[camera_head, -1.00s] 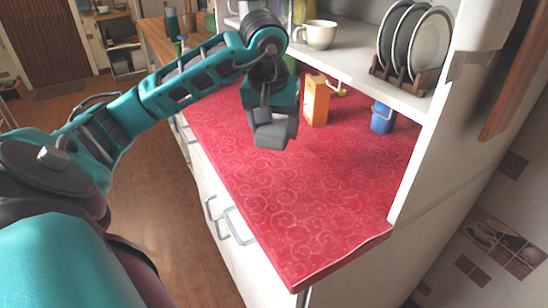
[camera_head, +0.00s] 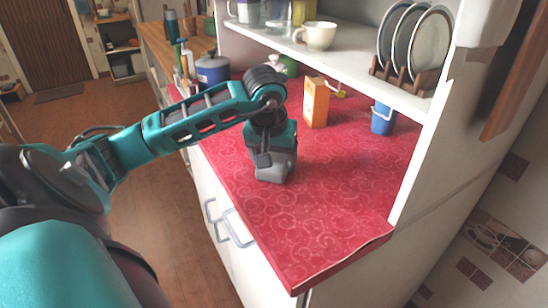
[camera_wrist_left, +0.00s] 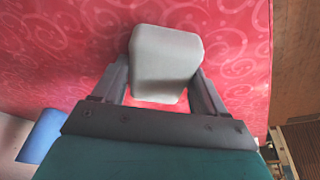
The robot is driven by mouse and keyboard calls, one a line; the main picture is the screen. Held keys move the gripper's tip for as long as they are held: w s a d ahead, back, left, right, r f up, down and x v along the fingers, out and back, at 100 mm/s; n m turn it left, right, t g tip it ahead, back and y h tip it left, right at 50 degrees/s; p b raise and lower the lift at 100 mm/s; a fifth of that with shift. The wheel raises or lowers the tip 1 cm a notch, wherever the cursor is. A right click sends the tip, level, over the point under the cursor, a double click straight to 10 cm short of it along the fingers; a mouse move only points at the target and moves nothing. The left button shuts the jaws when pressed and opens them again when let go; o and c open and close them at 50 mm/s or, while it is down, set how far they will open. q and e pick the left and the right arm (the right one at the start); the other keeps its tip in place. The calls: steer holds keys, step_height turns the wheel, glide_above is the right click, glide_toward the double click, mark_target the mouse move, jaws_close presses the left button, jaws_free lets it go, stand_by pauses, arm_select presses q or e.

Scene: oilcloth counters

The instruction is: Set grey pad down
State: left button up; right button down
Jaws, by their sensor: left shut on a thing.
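The grey pad (camera_wrist_left: 166,58) is a small block with rounded corners, seen between the two fingers of my left gripper (camera_wrist_left: 164,85) in the left wrist view. In the head view, the pad (camera_head: 272,172) is at the lower end of my left gripper (camera_head: 272,160), low over the red patterned counter (camera_head: 325,190). I cannot tell whether the pad touches the cloth. My left gripper is shut on the pad and points down. My right gripper is in neither view.
An orange box (camera_head: 315,103) and a blue container (camera_head: 383,118) stand farther back on the counter. A blue pot (camera_head: 212,70) stands behind my left arm. A shelf above holds a cup (camera_head: 316,35) and plates in a rack. The counter's front right is clear.

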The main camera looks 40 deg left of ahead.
arm_select(q)
steer(key=o, duration=0.9)
steer(key=shift+o, duration=0.2)
steer(key=shift+s+r+p, duration=0.1)
steer(key=shift+r+p, duration=0.2)
steer(key=shift+r, duration=0.25)
steer(key=v, duration=1.1)
steer(key=shift+p, duration=0.45)
steer(key=shift+s+d, duration=0.1)
